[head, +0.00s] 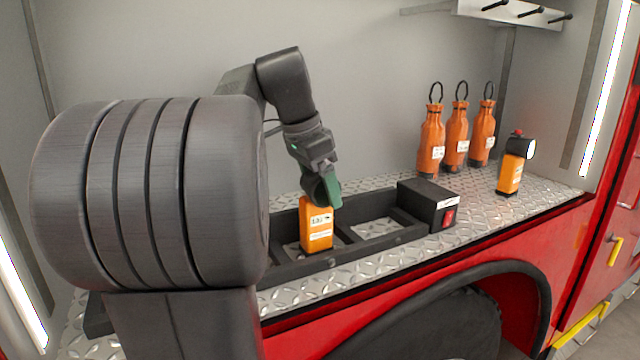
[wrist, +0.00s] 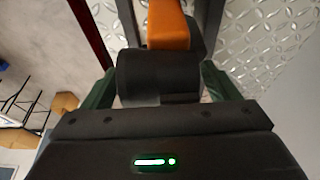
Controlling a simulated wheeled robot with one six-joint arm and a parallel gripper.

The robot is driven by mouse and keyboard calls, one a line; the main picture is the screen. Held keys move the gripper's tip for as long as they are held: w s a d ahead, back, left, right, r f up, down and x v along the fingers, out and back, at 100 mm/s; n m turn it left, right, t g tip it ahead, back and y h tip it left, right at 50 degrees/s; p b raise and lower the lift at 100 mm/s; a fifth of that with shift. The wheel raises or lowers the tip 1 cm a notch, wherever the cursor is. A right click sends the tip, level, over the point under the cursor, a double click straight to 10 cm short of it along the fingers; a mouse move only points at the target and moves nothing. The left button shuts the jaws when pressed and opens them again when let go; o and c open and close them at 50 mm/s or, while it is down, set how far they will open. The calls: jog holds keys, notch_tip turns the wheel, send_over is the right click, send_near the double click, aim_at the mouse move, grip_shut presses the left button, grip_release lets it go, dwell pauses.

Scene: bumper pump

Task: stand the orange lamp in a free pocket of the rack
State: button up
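One orange lamp (head: 316,228) with white labels is upright at the black rack (head: 378,247), within the outline of a pocket. Whether its base rests on the pocket floor is unclear. My gripper (head: 328,192) is directly over it, green fingers down around its top. In the wrist view the lamp's black head (wrist: 158,78) lies between the green fingers, which appear to touch both sides; its orange body (wrist: 168,25) extends beyond. The pocket right of this lamp is empty. My arm hides the rack's left part. A second orange lamp (head: 511,172) stands on the deck at right.
A black box with a red switch (head: 448,217) sits at the rack's right end. Several orange bottles (head: 456,138) with loops stand behind on the diamond-plate deck (head: 385,279). A shelf with pegs (head: 510,12) is at upper right. Clear deck lies around the second lamp.

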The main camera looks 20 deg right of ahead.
jog(key=shift+r, duration=0.1)
jog(key=v, duration=1.2)
